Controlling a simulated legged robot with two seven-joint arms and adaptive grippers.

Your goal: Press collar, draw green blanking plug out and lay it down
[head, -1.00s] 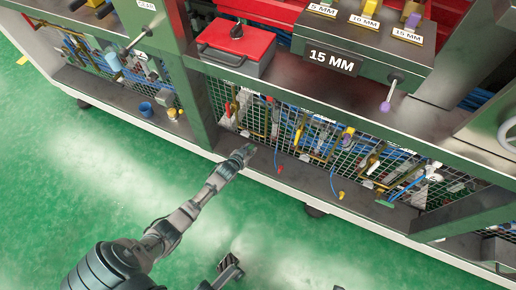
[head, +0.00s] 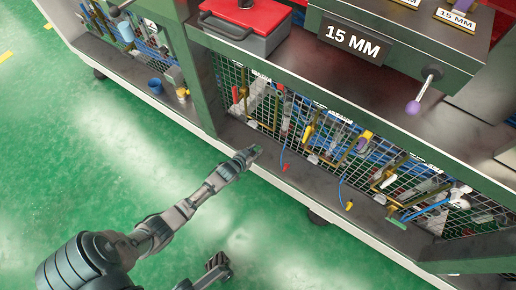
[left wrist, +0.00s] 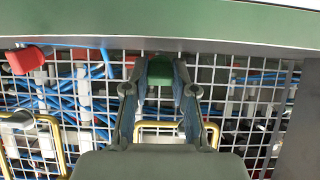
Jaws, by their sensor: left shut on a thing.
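My left gripper (head: 252,153) is at the foot of the mesh panel, just above the front ledge. In the left wrist view its two fingers (left wrist: 160,82) are shut on a small green block, which looks like the green blanking plug (left wrist: 160,73). It sits between the fingertips in front of the mesh. I cannot tell whether it is still seated in a fitting; the collar is not visible. My right gripper (head: 216,262) is low in the head view, over the green floor and away from the panel. Its finger opening is unclear.
The wire mesh (head: 328,135) holds several hoses and fittings. A narrow grey ledge (head: 318,192) runs below it, with loose hose ends and a green piece (head: 397,223). A red-lidded box (head: 243,22) and a purple-knobbed lever (head: 414,106) are above. A green post (head: 203,80) stands left.

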